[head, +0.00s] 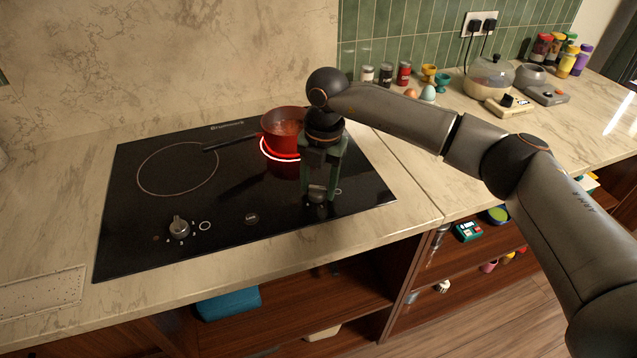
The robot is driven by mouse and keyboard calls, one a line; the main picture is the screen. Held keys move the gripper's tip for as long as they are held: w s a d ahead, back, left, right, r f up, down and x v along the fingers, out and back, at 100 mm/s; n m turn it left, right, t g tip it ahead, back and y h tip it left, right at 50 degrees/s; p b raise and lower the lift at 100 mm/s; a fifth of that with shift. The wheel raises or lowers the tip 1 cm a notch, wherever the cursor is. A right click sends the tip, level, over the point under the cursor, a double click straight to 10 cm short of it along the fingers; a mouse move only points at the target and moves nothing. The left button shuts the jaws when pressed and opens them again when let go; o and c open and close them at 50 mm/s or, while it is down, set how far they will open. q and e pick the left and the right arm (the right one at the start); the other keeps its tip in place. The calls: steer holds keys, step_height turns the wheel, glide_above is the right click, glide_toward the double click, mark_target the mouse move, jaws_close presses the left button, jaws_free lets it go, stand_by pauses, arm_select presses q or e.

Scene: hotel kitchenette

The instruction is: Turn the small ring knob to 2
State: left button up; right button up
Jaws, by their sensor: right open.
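The black hob (130,210) has two knobs along its front. The right-hand knob (317,193), on the small ring's side, is partly hidden by my right gripper (318,196). That gripper points down, open, with its fingers on either side of this knob; whether they touch it I cannot tell. The knob's setting cannot be read. The small ring (268,153) glows red under a red saucepan (283,125) with orange-brown contents. The other knob (179,228) stands at the front left, with small marks around it. My left gripper is out of view.
The saucepan's dark handle (231,142) points left over the hob, towards the larger unlit ring (178,167). Spice jars (385,75), egg cups (429,75) and a glass-lidded cooker (489,77) stand at the back right. The counter left of the hob is mostly clear.

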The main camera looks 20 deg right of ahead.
mark_target(323, 188)
step_height(323, 188, up, 12)
steer(key=b, duration=0.1)
steer(key=shift+s+d+r, duration=0.2)
steer(key=shift+s+d, duration=0.05)
steer(key=shift+d, duration=0.15)
stand_by(0.3)
